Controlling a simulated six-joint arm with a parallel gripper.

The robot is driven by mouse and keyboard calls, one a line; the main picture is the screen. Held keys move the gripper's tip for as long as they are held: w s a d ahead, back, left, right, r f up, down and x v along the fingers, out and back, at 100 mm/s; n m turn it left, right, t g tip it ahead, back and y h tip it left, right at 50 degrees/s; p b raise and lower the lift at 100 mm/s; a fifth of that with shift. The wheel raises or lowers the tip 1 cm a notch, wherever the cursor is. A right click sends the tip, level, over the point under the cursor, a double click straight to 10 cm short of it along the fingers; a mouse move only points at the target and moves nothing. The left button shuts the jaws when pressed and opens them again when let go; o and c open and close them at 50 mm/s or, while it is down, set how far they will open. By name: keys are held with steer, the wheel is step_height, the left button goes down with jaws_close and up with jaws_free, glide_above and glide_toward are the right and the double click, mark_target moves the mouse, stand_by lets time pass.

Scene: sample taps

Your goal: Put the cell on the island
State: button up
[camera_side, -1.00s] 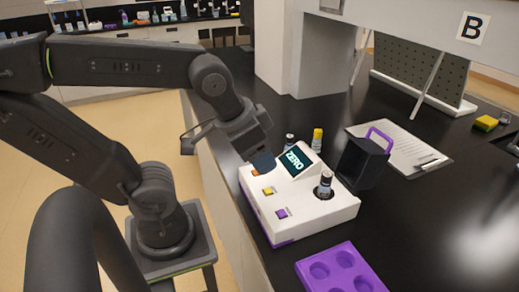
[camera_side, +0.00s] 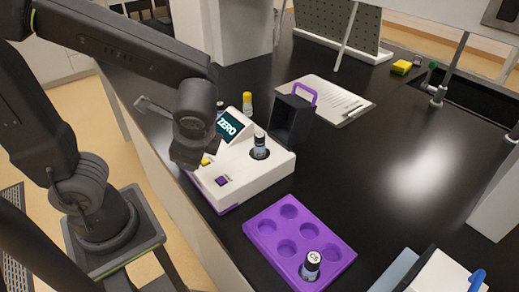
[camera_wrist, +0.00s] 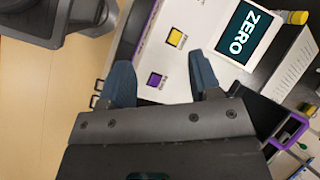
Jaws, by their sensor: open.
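A small dark-capped vial (camera_side: 260,146), which may be the cell, stands upright in the round well of the white instrument (camera_side: 262,178). The instrument's screen (camera_side: 229,127) reads ZERO. Another capped vial (camera_side: 310,266) with a marked lid stands in a front hole of the purple rack (camera_side: 262,228). My gripper (camera_wrist: 162,80) is open and empty over the instrument's button panel. In the wrist view the yellow button (camera_wrist: 175,37) and purple button (camera_wrist: 157,80) show between and beyond its fingers. In the side view my wrist hides part of the panel. I cannot tell which thing is the island.
A yellow-capped vial (camera_side: 247,104) stands behind the screen. A clipboard (camera_side: 330,103) and a yellow sponge (camera_side: 401,67) lie farther back.

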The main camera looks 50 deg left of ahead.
mark_target(259, 139)
steer(key=w+d+m+t+y, duration=0.1)
steer(key=m+y, duration=0.1)
steer(key=w+d+f+m+t+y, duration=0.1)
steer(key=m+y, duration=0.1)
steer(key=m, duration=0.1)
steer(key=w+f+m+t+y, duration=0.1)
steer(key=m, duration=0.2)
steer(key=shift+w+d+f+y, duration=0.15)
steer(key=shift+w+d+y, duration=0.15)
steer(key=shift+d+y, duration=0.1)
steer(key=w+d+f+m+t+y, duration=0.1)
steer(key=w+d+f+m+t, duration=0.15)
steer(key=d+m+t, duration=0.6)
steer(key=shift+m, duration=0.35)
steer(key=x, duration=0.9)
steer(key=shift+w+r, duration=0.1)
steer(key=shift+r, duration=0.2)
steer(key=shift+x, duration=2.7)
steer(key=shift+r, duration=0.1)
jaws_close()
